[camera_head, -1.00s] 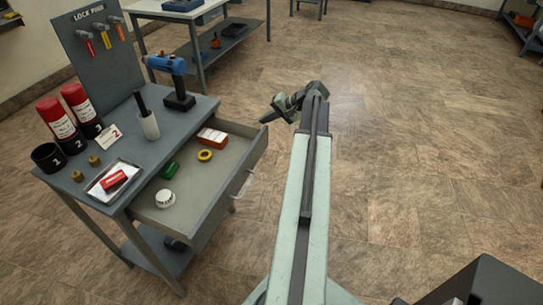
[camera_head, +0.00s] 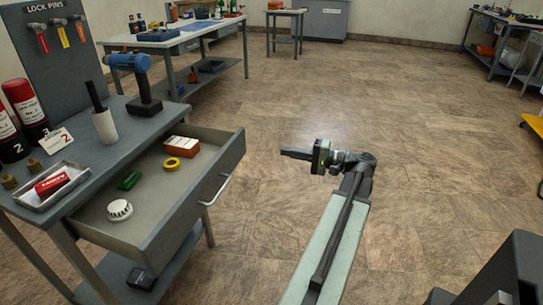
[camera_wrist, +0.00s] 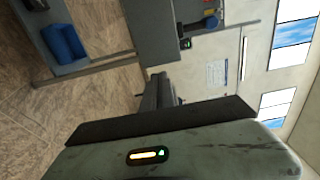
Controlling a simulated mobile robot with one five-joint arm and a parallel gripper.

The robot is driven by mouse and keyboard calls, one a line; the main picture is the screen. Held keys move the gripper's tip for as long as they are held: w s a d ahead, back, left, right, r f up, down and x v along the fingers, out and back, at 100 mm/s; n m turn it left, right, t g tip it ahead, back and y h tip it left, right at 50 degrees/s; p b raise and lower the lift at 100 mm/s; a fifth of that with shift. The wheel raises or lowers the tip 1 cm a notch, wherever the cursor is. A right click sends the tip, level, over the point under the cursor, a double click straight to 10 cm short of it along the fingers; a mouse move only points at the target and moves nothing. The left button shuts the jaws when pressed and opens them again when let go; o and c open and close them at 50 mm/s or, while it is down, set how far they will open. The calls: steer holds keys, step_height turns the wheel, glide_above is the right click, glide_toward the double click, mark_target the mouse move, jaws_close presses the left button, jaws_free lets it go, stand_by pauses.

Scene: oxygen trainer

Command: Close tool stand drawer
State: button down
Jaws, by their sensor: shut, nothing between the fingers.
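The tool stand (camera_head: 125,125) is a grey table at the left in the head view. Its drawer (camera_head: 232,160) is pulled out to the right. A curved silver handle (camera_head: 216,190) is on the drawer's front. Inside lie an orange-and-white box, a yellow ring, a green item and a white round item. My gripper (camera_head: 284,152) is to the right of the drawer front, apart from it, and points left. It is shut and empty. In the wrist view the shut fingers (camera_wrist: 163,90) show near the middle, with nothing between them.
On the stand top are a blue drill (camera_head: 132,72), a white cup (camera_head: 105,126), red cylinders and a metal tray (camera_head: 76,178). A long workbench (camera_head: 190,38) stands behind. The tiled floor (camera_head: 420,130) right of the drawer is clear.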

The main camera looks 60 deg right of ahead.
mark_target(244, 144)
steer(key=x, duration=1.2)
steer(key=shift+w, duration=0.15)
